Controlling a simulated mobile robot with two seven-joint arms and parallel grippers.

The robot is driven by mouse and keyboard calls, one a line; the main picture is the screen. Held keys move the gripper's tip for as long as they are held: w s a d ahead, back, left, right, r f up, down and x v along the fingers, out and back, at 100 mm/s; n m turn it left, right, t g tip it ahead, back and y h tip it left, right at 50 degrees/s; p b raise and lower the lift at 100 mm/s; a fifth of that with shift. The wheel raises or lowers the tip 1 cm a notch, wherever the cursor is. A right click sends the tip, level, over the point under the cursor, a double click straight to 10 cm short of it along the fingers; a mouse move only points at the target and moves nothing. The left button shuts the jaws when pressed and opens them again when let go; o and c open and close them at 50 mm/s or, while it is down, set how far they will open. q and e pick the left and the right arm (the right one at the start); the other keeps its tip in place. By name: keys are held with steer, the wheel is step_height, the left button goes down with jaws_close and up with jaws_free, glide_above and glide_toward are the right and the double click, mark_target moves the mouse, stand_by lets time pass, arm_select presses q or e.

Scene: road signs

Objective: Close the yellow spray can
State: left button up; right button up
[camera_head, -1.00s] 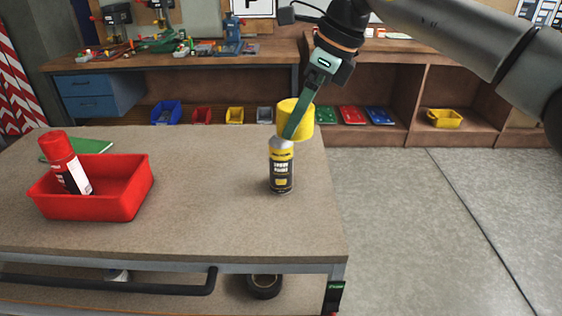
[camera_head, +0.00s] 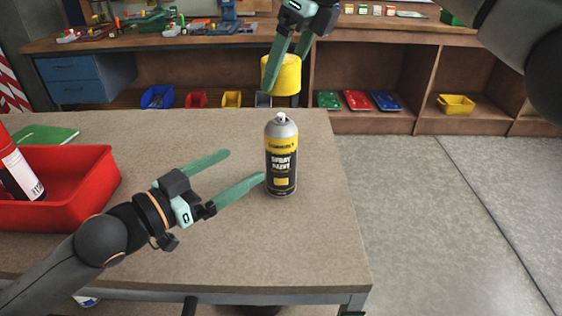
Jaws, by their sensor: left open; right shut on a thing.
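The spray can (camera_head: 281,160) stands upright on the table, with a yellow and black label and its white nozzle uncovered. The yellow cap (camera_head: 287,76) is up above and apart from the can. My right gripper (camera_head: 284,72) comes in from the top right and is shut on the cap. My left gripper (camera_head: 246,167) is open and empty, low over the table just left of the can. One of its fingertips is close to the can's side; I cannot tell whether it touches.
A red bin (camera_head: 75,190) with a red-capped can (camera_head: 18,172) lying tilted in it stands at the table's left. A green flat item (camera_head: 42,136) lies behind it. The table (camera_head: 190,250) is otherwise clear. A workbench with shelves (camera_head: 190,73) is behind.

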mark_target(282, 138)
arm_select(q)
steer(key=x, duration=1.2)
steer(key=shift+w+r, duration=0.15)
steer(key=shift+r, duration=0.25)
jaws_close()
stand_by(0.8)
